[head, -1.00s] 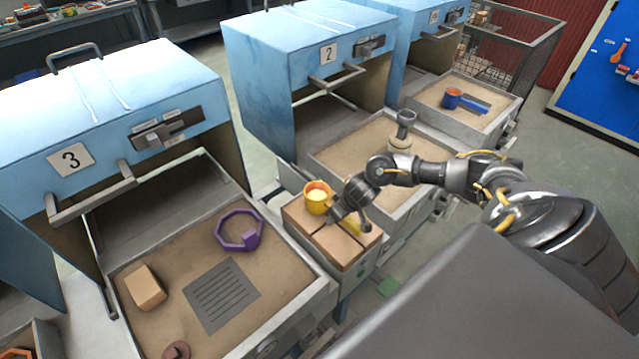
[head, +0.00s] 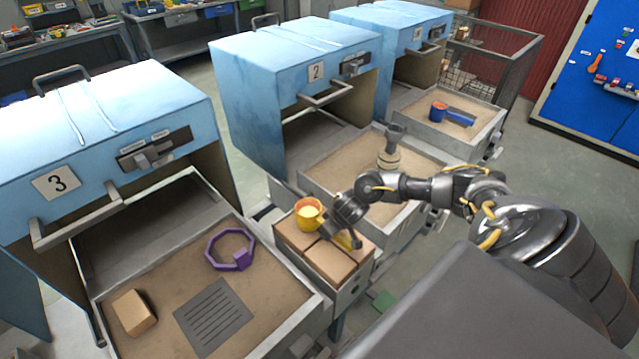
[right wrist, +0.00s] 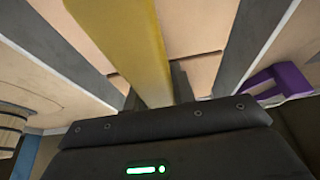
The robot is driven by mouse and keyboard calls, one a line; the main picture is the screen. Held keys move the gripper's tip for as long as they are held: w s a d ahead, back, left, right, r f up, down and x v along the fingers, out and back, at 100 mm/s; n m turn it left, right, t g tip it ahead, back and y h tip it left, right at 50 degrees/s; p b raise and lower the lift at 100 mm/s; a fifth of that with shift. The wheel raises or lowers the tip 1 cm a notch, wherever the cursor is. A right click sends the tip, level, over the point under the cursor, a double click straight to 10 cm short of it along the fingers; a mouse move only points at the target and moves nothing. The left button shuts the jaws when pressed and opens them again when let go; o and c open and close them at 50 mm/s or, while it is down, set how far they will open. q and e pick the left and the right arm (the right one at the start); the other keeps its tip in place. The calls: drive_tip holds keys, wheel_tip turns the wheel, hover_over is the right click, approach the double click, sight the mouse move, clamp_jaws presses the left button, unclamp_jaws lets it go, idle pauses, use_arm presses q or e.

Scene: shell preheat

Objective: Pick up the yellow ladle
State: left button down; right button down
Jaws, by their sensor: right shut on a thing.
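The yellow ladle has a round cup (head: 309,213) with a pale inside. It is above or on the brick-topped stand between ovens 3 and 2. In the right wrist view its flat yellow handle (right wrist: 138,50) runs down between the fingers of my right gripper (right wrist: 158,92). My right gripper (head: 338,232) is shut on this handle in the head view too, where the arm hides most of the handle. I cannot tell whether the cup touches the bricks. My left gripper is not in view.
The stand's tan bricks (head: 337,264) lie beneath the gripper. A purple ring tool (head: 231,249) and a tan block (head: 134,312) lie on oven 3's sand tray. A grey-and-cream item (head: 389,150) stands on oven 2's tray.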

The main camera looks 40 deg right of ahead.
drive_tip(key=shift+r, duration=0.45)
wheel_tip(320, 180, up, 3)
drive_tip(key=shift+f, duration=0.2)
drive_tip(key=s+d+r+b, duration=0.1)
drive_tip(key=s+d+r, duration=0.1)
drive_tip(key=s+r, duration=0.2)
drive_tip(key=s+d+r, duration=0.2)
drive_tip(key=s+r, duration=0.3)
drive_tip(key=s, duration=0.4)
drive_tip(key=shift+d+r+b, duration=0.25)
drive_tip(key=shift+d+b, duration=0.15)
drive_tip(key=w+a+r+n+y, duration=0.1)
drive_tip(key=w+a+r+n, duration=0.1)
drive_tip(key=a, duration=0.6)
drive_tip(key=w+a+r+n+g+y, duration=0.1)
drive_tip(key=w+a+r+n, duration=0.2)
drive_tip(key=a+r, duration=0.3)
drive_tip(key=w+a+r+n+g+y, duration=0.1)
drive_tip(key=w+a+r+n, duration=0.2)
drive_tip(key=a, duration=0.7)
drive_tip(key=shift+w+r+n, duration=0.25)
drive_tip(key=shift+r+n, duration=0.3)
drive_tip(key=shift+n, duration=0.45)
